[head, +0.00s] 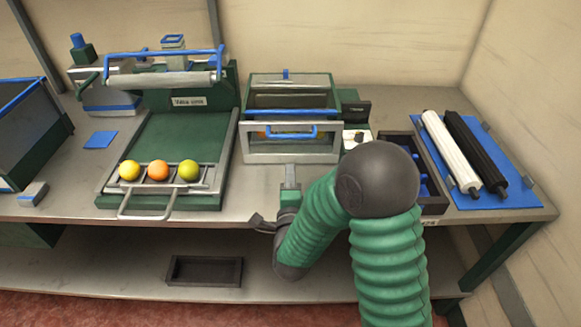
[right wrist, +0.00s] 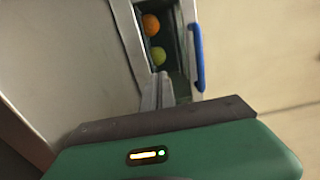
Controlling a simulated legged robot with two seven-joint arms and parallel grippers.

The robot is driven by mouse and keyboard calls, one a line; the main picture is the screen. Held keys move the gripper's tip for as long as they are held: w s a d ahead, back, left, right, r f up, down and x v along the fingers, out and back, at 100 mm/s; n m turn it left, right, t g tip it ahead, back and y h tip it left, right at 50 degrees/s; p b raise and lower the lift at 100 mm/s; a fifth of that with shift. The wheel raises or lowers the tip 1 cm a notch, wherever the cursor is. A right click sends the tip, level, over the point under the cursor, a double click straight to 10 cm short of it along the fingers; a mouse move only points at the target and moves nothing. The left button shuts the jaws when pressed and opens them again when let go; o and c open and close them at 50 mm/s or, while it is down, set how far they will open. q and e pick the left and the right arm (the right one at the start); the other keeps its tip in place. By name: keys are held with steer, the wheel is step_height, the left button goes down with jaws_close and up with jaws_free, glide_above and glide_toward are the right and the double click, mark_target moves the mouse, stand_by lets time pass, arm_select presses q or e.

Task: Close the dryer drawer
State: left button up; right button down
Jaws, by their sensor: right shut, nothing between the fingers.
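The dryer (head: 290,85) is a green-framed box at the middle back of the bench. Its drawer (head: 290,156) has a pale front with a blue handle (head: 290,133). Orange fruit partly shows behind the front; I cannot tell how far the drawer stands out. My right gripper (head: 290,172) is shut and empty, just in front of and below the drawer front. In the right wrist view, the gripper fingers (right wrist: 158,92) point toward the drawer, with an orange fruit (right wrist: 151,25), a yellow-green fruit (right wrist: 158,56) and the blue handle (right wrist: 197,57) beyond. My left gripper is out of view.
A green press-like unit (head: 180,140) with several fruits on a front rack stands left of the dryer. A dark bin (head: 433,200) and a blue mat (head: 510,195) with two rollers lie to the right. A dark tray (head: 204,271) sits on the lower shelf.

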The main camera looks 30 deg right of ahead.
mark_target(292, 145)
steer(key=x, duration=0.4)
steer(key=shift+a+r, duration=0.1)
steer(key=shift+r, duration=0.15)
steer(key=w+d, duration=0.3)
steer(key=shift+d+f, duration=0.1)
steer(key=shift+f, duration=0.15)
steer(key=shift+a+r, duration=0.15)
steer(key=shift+a, duration=0.3)
steer(key=shift+w, duration=0.2)
steer(key=x, duration=0.2)
steer(key=b+x, duration=0.1)
steer(key=shift+w+d, duration=0.2)
steer(key=shift+d, duration=0.25)
steer(key=shift+r, duration=0.15)
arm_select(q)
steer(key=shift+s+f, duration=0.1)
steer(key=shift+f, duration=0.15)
arm_select(e)
steer(key=shift+r, duration=0.1)
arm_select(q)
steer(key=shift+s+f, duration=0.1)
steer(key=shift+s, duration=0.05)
